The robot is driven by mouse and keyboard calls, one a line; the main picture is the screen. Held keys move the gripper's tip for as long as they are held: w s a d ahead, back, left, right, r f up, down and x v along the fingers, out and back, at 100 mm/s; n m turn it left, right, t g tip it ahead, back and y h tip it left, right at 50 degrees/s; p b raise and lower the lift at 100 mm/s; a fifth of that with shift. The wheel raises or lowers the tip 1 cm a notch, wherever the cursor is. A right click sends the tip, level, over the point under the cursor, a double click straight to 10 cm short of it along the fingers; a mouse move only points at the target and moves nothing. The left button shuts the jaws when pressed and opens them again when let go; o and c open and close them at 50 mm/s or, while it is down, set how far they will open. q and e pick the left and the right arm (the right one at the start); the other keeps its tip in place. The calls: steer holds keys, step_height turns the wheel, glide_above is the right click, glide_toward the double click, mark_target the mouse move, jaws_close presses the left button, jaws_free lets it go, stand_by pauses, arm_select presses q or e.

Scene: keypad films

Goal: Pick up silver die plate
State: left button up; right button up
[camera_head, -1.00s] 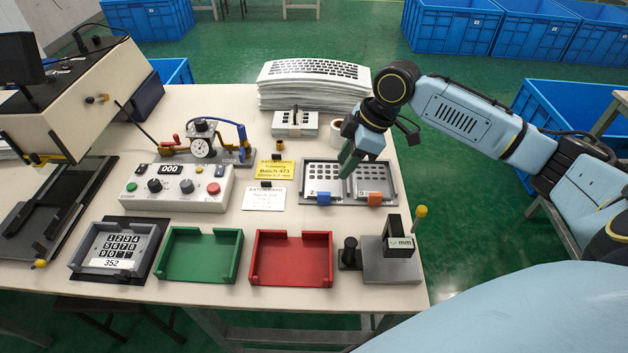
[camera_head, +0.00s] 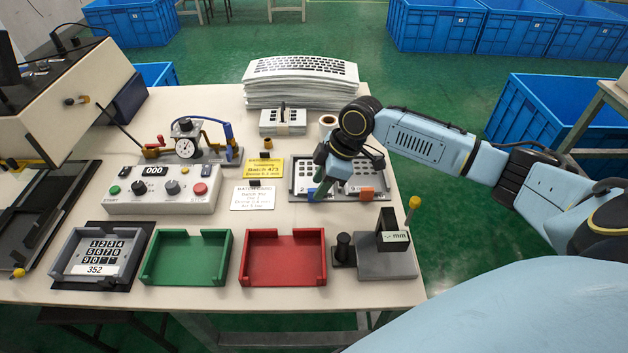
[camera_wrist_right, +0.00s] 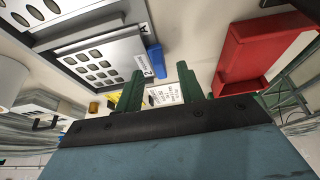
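Two silver die plates lie side by side in a grey tray (camera_head: 376,160). The left die plate (camera_head: 302,172) has a blue tab (camera_head: 310,195), and the right die plate (camera_head: 366,172) has an orange tab (camera_head: 366,194). My right gripper (camera_head: 320,190) is over the left plate, close to its blue tab, and hides part of it. In the right wrist view my green fingers (camera_wrist_right: 159,72) are apart with nothing held between them. The blue tab (camera_wrist_right: 155,61) shows just beyond the fingertips, and the plate (camera_wrist_right: 98,62) marked 2 is beside it. My left gripper is out of view.
A red tray (camera_head: 284,276), a green tray (camera_head: 186,276) and a grey holder (camera_head: 73,250) line the front edge. A gauge stand (camera_head: 386,264) stands in front of the die plates. A control box (camera_head: 163,206) and cards (camera_head: 253,198) are to the left.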

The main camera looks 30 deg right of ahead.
steer(key=shift+x, duration=1.2)
steer(key=shift+r, duration=0.1)
jaws_close()
